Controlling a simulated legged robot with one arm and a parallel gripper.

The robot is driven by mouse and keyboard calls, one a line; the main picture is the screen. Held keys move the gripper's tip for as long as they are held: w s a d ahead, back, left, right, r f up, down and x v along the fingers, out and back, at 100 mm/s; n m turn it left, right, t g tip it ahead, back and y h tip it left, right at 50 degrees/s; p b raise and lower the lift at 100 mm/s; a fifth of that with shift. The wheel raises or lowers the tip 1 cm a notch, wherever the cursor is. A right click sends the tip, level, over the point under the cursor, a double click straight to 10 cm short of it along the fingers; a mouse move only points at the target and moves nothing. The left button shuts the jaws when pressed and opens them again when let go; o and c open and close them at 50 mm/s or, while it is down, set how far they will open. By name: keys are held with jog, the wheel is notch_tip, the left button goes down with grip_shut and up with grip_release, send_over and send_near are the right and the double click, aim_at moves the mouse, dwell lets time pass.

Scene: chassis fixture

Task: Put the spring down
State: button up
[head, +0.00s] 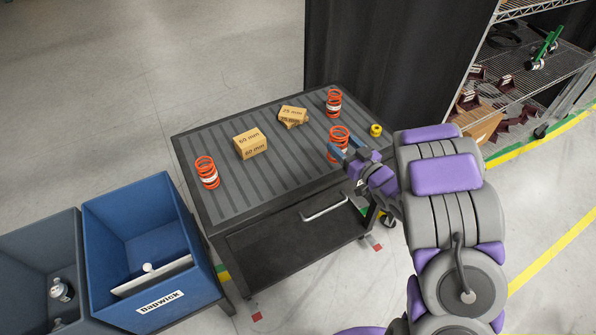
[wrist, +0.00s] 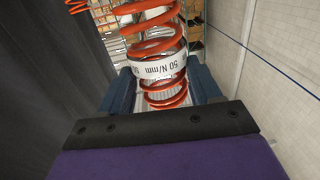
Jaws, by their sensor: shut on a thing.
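My gripper (head: 345,154) is over the right front part of the cart top, shut on an orange coil spring (head: 339,134). In the wrist view the held spring (wrist: 158,45) stands between the two blue fingers, with a white band reading "50 N/mm" that appears upside down. The spring looks upright; I cannot tell whether its lower end touches the cart top. A second orange spring (head: 334,103) stands at the back right of the cart. A third orange spring (head: 207,172) stands at the left. The cart's dark ribbed top (head: 225,205) lies beneath them.
A cardboard block marked 60 mm (head: 250,144) and smaller stacked blocks marked 25 mm (head: 292,115) sit mid-cart. A yellow ring (head: 376,130) lies near the right edge. A blue bin (head: 205,255) and a grey bin (head: 30,240) stand left. The cart's front left top is clear.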

jog(key=s+a+f+n+g+y, duration=0.1)
jog(key=s+f+g+y, duration=0.1)
jog(key=s, duration=0.3)
jog(key=s+a+f+n+g+y, duration=0.1)
jog(key=s+a+f+n, duration=0.1)
jog(key=s, duration=0.4)
jog(key=shift+f+g+y, duration=0.4)
jog(key=shift+f, duration=0.4)
jog(key=w+a+f+b, duration=0.1)
jog(key=w+a, duration=0.2)
jog(key=w, duration=0.1)
jog(key=w+a+f+b, duration=0.1)
jog(key=w+a, duration=0.1)
jog(key=w, duration=0.3)
jog(key=w+a+f+b, duration=0.1)
jog(key=w+a+f, duration=0.1)
jog(key=w+a, duration=0.1)
jog(key=shift+w+a, duration=0.35)
jog(key=shift+w, duration=0.45)
jog(key=shift+f, duration=0.4)
